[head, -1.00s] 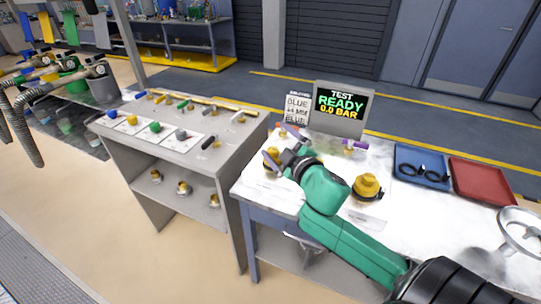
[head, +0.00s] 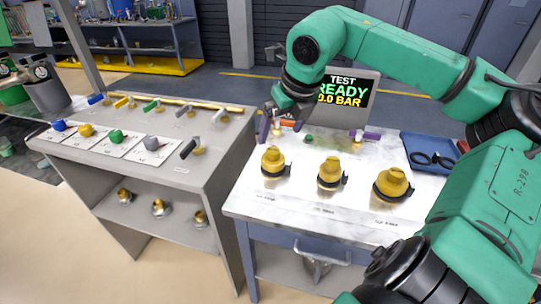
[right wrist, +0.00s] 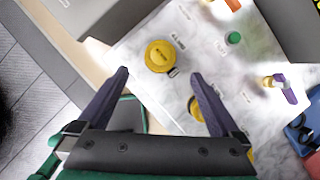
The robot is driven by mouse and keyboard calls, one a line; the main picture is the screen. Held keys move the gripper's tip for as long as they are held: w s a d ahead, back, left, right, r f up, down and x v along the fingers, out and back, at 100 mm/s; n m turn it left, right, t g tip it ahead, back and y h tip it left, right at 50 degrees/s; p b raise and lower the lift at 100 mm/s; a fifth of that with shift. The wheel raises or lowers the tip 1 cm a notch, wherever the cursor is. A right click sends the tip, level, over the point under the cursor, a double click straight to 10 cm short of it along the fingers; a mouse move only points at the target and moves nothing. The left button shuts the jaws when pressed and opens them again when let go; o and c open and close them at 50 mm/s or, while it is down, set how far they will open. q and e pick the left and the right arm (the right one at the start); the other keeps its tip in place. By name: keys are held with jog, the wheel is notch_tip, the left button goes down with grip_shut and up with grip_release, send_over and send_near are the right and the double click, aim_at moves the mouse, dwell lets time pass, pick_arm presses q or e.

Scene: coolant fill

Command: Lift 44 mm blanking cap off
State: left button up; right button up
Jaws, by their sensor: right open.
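Three yellow blanking caps stand in a row on the white table: a left one (head: 272,161), a middle one (head: 331,172) and a larger right one (head: 393,184). Their size labels are too small to read. My right gripper (head: 281,130) is open and empty, above and behind the left cap in the head view. In the right wrist view, the left cap (right wrist: 160,56) shows between the spread fingertips (right wrist: 160,73), apart from them. The middle cap (right wrist: 194,109) is partly hidden by the right finger. My left gripper is not in view.
A test display (head: 345,95) reading READY 0.0 BAR stands behind the caps. A purple-handled fitting (head: 365,136) and a small green piece (head: 308,139) lie near it. A blue tray (head: 425,145) is at right. A grey bench (head: 215,125) with coloured fittings stands left.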

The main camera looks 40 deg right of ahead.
aim_at(273, 151)
jog(key=x, duration=0.4)
jog(key=shift+w+p, duration=0.15)
jog(key=shift+p, duration=0.2)
jog(key=p+x, duration=0.1)
jog(key=x, duration=0.4)
jog(key=shift+d+f+p, duration=0.15)
jog(key=shift+p, duration=0.15)
jog(key=shift+w+f, duration=0.2)
jog(key=shift+f, duration=0.25)
jog(key=shift+c, duration=0.6)
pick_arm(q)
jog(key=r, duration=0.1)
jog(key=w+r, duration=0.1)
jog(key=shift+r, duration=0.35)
pick_arm(e)
jog(key=c, duration=1.1)
